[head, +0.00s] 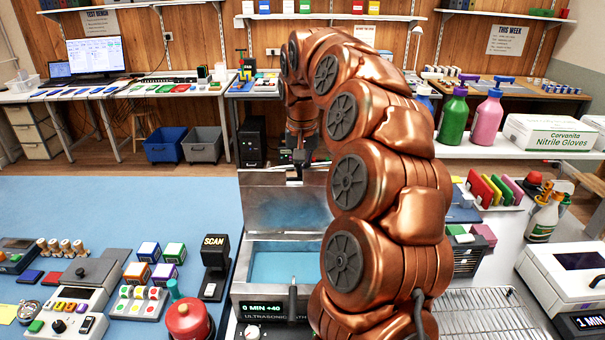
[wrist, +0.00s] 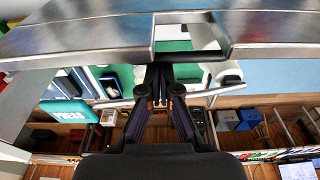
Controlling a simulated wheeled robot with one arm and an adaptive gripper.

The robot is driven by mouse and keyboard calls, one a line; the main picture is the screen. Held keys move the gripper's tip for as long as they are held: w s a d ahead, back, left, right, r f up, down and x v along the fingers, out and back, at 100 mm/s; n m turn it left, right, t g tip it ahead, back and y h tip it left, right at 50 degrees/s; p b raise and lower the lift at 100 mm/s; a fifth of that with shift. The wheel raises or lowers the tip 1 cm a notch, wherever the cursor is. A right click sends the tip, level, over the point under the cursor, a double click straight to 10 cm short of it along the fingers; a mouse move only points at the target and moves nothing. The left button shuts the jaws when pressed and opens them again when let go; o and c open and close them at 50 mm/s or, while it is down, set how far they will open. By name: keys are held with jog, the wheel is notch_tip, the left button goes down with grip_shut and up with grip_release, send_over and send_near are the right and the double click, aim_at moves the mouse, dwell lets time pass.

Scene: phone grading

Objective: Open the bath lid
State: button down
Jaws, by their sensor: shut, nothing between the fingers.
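The ultrasonic bath stands in the middle of the head view, with blue liquid (head: 285,266) visible inside its open top. Its steel bath lid (head: 262,190) stands raised at the back of the opening, its inner face showing. My gripper (head: 297,168) is at the lid's top edge, partly hidden by my copper arm. In the wrist view my gripper (wrist: 160,92) is shut and empty, close below a broad metal edge with a notch. A thin silver bar (wrist: 212,92) runs beside the fingertips; whether they touch it I cannot tell.
A blue mat (head: 120,205) with a scan stand (head: 214,262) and a red dome button (head: 188,320) lies left of the bath. A wire rack (head: 485,312), bottles (head: 453,115) and a glove box (head: 550,133) are at right. Open floor lies behind the bath.

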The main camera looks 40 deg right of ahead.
jog(key=shift+r, duration=0.1)
notch_tip(320, 180, up, 10)
jog(key=s+p, duration=0.1)
jog(key=p, duration=0.3)
jog(key=s+a+f+n, duration=0.2)
jog(key=s+a+n, duration=0.15)
jog(key=a, duration=0.65)
jog(key=s+a+f+n+g, duration=0.1)
jog(key=s+a+f, duration=0.3)
jog(key=s, duration=0.5)
jog(key=s+a+f+n+g, duration=0.1)
jog(key=s+a+f, duration=0.4)
jog(key=s, duration=0.5)
jog(key=s+a+f+n+g+y, duration=0.1)
jog(key=s+a+f+n, duration=0.1)
jog(key=s+a+f, duration=0.3)
jog(key=s+f, duration=0.1)
jog(key=s, duration=0.3)
jog(key=shift+s+f, duration=0.15)
jog(key=shift+f, duration=0.1)
